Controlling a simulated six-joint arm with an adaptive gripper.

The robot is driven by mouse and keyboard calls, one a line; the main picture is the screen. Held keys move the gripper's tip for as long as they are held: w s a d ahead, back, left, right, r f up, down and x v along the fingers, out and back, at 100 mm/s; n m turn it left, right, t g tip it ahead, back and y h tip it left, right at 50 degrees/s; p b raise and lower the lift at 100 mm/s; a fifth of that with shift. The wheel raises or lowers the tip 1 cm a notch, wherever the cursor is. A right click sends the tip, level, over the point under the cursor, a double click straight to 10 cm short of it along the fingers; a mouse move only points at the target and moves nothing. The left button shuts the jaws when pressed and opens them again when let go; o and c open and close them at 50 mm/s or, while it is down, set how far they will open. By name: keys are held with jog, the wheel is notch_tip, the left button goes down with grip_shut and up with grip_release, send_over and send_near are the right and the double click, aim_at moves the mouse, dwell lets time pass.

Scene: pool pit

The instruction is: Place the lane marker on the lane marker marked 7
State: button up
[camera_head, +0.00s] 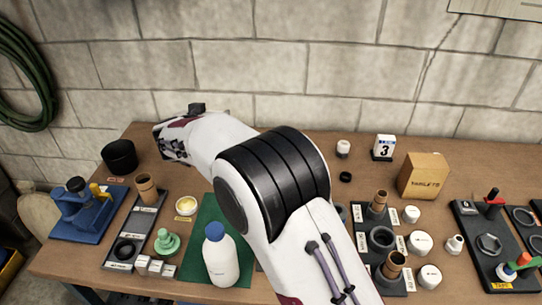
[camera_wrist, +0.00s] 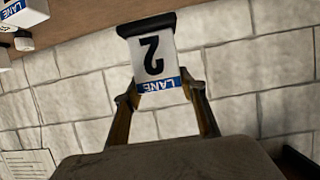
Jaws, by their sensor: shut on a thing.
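In the wrist view, my gripper (camera_wrist: 160,90) is shut on a lane marker (camera_wrist: 154,62). This marker is a white block with a black 2, a blue LANE band and a black base. It appears upside down in that view, with the base at the top. In the head view, another lane marker (camera_head: 384,149), marked 3, stands at the back of the table. In the wrist view, part of a marker with a blue LANE band (camera_wrist: 13,8) shows at the top left corner; its number is cut off. I see no marker marked 7. My arm hides the table's back middle.
A cardboard box (camera_head: 424,176) stands right of marker 3. A small white jar (camera_head: 343,148) and a black ring (camera_head: 345,177) lie to its left. A blue-capped bottle (camera_head: 220,255) stands on the green mat (camera_head: 206,213) at the front. Trays with parts fill both sides.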

jog(key=w+d+r+n+y, duration=0.2)
jog(key=d+r+n+y, duration=0.2)
jog(key=d+r, duration=0.3)
jog(key=shift+w+d+r+g+y, duration=0.2)
jog(key=shift+d+r+g+y, duration=0.15)
jog(key=shift+d, duration=0.45)
jog(key=shift+d, duration=0.1)
jog(key=shift+s+d+f, duration=0.1)
jog(key=shift+d, duration=0.25)
jog(key=shift+s+d+f+n+y, duration=0.2)
jog(key=shift+d+n+y, duration=0.1)
jog(key=shift+d, duration=0.2)
jog(key=s+d+f, duration=0.2)
jog(key=d, duration=0.5)
jog(key=shift+s+d+f, duration=0.25)
jog(key=shift+s+d, duration=0.05)
jog(key=shift+s, duration=0.1)
jog(key=shift+y, duration=0.25)
